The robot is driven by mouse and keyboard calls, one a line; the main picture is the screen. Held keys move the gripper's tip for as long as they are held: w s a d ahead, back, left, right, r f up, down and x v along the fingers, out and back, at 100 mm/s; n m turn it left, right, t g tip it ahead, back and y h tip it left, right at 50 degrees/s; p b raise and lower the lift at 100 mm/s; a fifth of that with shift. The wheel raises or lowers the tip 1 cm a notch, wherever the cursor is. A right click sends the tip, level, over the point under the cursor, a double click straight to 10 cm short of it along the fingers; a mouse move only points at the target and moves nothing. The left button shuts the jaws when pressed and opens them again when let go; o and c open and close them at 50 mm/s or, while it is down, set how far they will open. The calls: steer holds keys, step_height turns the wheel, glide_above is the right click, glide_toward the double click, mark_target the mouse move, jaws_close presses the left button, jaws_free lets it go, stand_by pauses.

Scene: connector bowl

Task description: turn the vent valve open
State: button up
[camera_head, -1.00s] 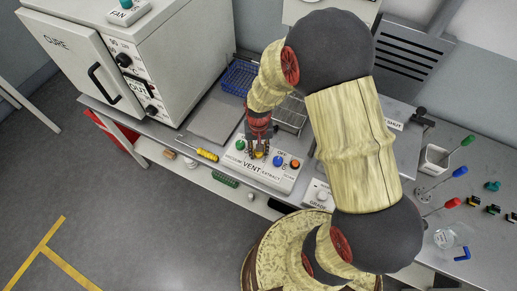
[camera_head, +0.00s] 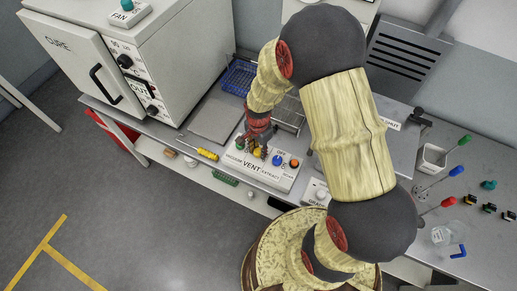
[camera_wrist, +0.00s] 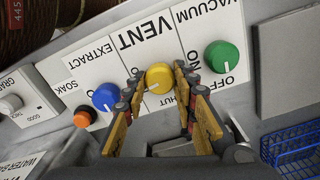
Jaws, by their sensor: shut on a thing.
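The vent valve is a yellow knob (camera_wrist: 159,78) on a white panel labelled VENT, and it shows small in the head view (camera_head: 257,153). My gripper (camera_wrist: 158,84) has one finger on each side of this knob and is shut on it. In the head view my gripper (camera_head: 258,147) reaches down onto the panel. The knob's white mark points down and slightly left in the wrist view, towards the SHUT label, which a finger partly hides. The label on the knob's left is mostly hidden by the other finger.
A green vacuum knob (camera_wrist: 222,57) sits right of the vent knob in the wrist view. A blue extract knob (camera_wrist: 106,97) and an orange knob (camera_wrist: 84,116) sit to its left. A blue wire rack (camera_wrist: 293,150) stands beside the panel. A yellow screwdriver (camera_head: 207,155) lies on the bench.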

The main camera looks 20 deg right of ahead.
mark_target(258, 150)
steer(key=shift+m, duration=0.6)
steer(key=o, duration=1.2)
steer(key=shift+c, duration=0.2)
steer(key=shift+r, duration=0.15)
step_height(258, 150, up, 12)
